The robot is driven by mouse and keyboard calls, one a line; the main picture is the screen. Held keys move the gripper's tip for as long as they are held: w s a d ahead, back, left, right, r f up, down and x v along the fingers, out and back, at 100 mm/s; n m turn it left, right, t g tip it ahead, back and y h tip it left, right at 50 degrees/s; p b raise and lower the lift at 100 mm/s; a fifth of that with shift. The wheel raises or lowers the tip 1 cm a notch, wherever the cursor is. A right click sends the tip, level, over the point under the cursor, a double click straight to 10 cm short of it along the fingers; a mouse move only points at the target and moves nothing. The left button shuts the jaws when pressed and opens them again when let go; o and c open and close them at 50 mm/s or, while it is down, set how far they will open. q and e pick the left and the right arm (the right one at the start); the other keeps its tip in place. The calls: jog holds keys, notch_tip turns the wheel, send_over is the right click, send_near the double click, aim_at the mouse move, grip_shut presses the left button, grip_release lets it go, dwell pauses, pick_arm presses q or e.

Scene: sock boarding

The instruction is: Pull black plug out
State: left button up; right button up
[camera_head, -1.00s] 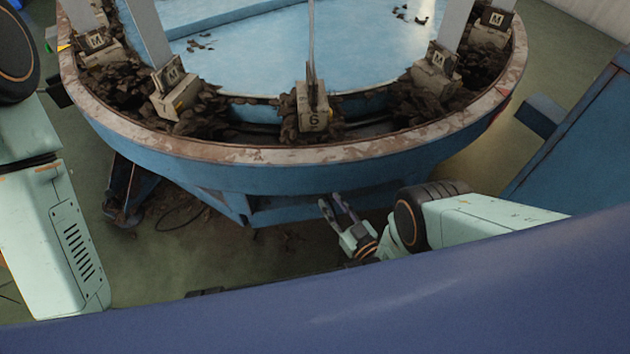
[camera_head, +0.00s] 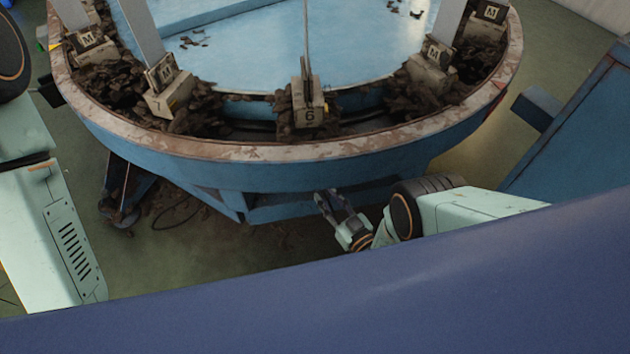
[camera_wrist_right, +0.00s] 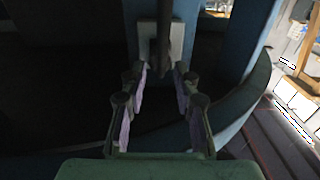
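In the right wrist view, a dark upright plug or cable (camera_wrist_right: 164,38) stands in front of a pale grey plate (camera_wrist_right: 147,35) on the machine. My right gripper (camera_wrist_right: 163,72) is open, with its two fingers on either side below the dark piece. The space between the fingers looks empty, and the light there is dim. In the head view, my right gripper (camera_head: 326,194) is just under the rim of the blue round machine (camera_head: 270,178), and the plug does not show there. My left arm (camera_head: 45,235) is at the left edge, with its gripper out of view.
A curved blue wall (camera_wrist_right: 250,95) lies right of my right gripper. A blue cabinet (camera_head: 580,130) stands at the right. A dark caster (camera_head: 122,212) is under the machine at left.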

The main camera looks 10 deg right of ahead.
jog(key=shift+x, duration=3.35)
dwell(0.6)
jog(key=shift+s, duration=0.15)
dwell(0.3)
jog(key=c, duration=0.6)
jog(key=o, duration=0.8)
jog(key=shift+c, duration=0.2)
jog(key=shift+f, duration=0.1)
jog(key=shift+s+d, duration=0.1)
jog(key=shift+s, duration=0.05)
jog(key=p+v, duration=0.3)
jog(key=v, duration=0.4)
jog(key=shift+s, duration=0.35)
jog(key=shift+d, duration=0.15)
